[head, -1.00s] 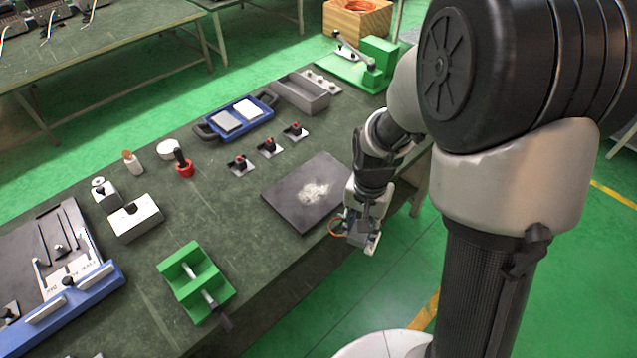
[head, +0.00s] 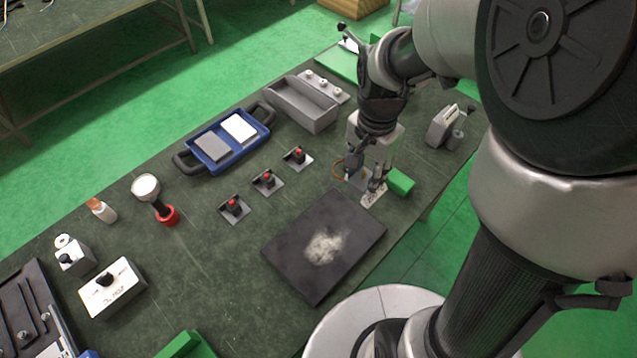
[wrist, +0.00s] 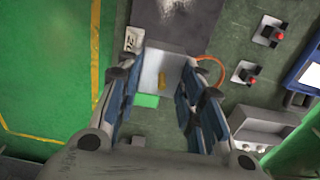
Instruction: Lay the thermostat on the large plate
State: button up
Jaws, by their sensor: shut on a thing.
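The large plate (head: 290,258) is a dark square slab with a pale powdery patch, lying flat on the green bench. Part of it shows at the top of the wrist view (wrist: 203,38). My gripper (head: 366,184) is above the bench just beyond the plate's far right corner in the head view. It is shut on the thermostat (wrist: 152,68), a grey box with a small yellow part and a thin copper loop (wrist: 221,70). In the head view the fingers hide most of the thermostat, but its copper loop (head: 338,170) shows. It is apart from the plate.
A small white marked tag (head: 375,194) and a green block (head: 401,181) are beside my gripper. A grey bin (head: 322,122) and blue tray (head: 262,132) are farther back.

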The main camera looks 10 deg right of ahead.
jog(key=f+b, duration=0.1)
jog(key=f, duration=0.4)
jog(key=f+b, duration=0.2)
jog(key=f, duration=0.3)
jog(key=f+b, duration=0.2)
jog(key=f, duration=0.2)
jog(key=shift+s+f, duration=0.25)
jog(key=shift+f, duration=0.15)
jog(key=shift+w+f+b, duration=0.1)
jog(key=shift+f+b, duration=0.65)
jog(key=shift+f, duration=1.75)
jog(key=shift+f, duration=0.15)
jog(key=o, duration=1.2)
